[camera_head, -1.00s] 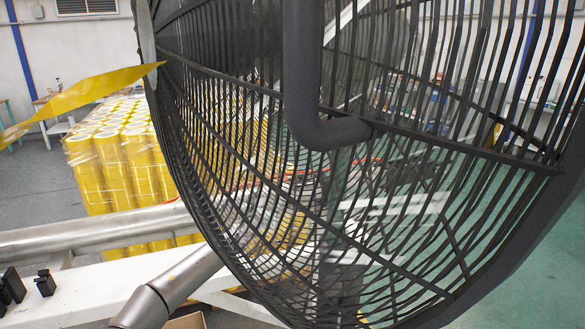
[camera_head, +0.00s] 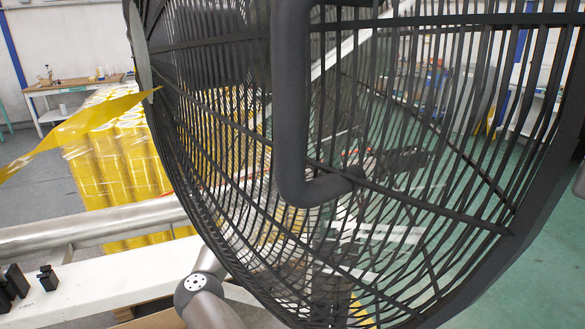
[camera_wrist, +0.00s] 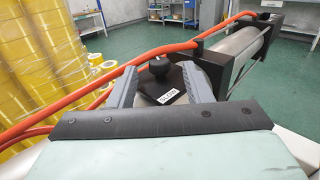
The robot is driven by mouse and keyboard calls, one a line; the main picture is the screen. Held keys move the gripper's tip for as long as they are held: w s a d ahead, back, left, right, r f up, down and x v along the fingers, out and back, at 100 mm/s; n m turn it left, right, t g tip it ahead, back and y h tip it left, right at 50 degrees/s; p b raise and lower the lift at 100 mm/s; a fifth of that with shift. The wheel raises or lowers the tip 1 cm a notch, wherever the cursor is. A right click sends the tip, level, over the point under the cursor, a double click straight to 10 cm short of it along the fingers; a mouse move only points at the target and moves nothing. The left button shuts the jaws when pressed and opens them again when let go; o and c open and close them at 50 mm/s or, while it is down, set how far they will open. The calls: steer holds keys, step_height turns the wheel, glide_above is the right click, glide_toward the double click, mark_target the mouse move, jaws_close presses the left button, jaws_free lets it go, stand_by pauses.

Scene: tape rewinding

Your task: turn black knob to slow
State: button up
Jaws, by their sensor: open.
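The black knob (camera_wrist: 160,68) has a rounded top and shows in the upper middle of the wrist view. A small white label (camera_wrist: 169,97) lies just below it on a dark plate; I cannot read its text surely. My gripper (camera_wrist: 159,80) is open, with one grey finger on the left of the knob and one on the right. The knob shows between the fingertips; I cannot tell how far ahead of them it is, and no contact is visible. In the head view I cannot make out the knob or the gripper; a large black cage (camera_head: 330,190) covers the middle.
An orange cable (camera_wrist: 110,75) runs past the knob on the left. A metal cylinder with black ends (camera_wrist: 236,50) lies behind it to the right. Yellow tape rolls (camera_head: 110,150) stand at the left. A white beam (camera_head: 110,280) carries small black blocks (camera_head: 47,279).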

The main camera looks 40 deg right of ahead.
steer(key=shift+x, duration=1.1)
jaws_close()
steer(key=c, duration=1)
jaws_free()
steer(key=shift+t, duration=0.4)
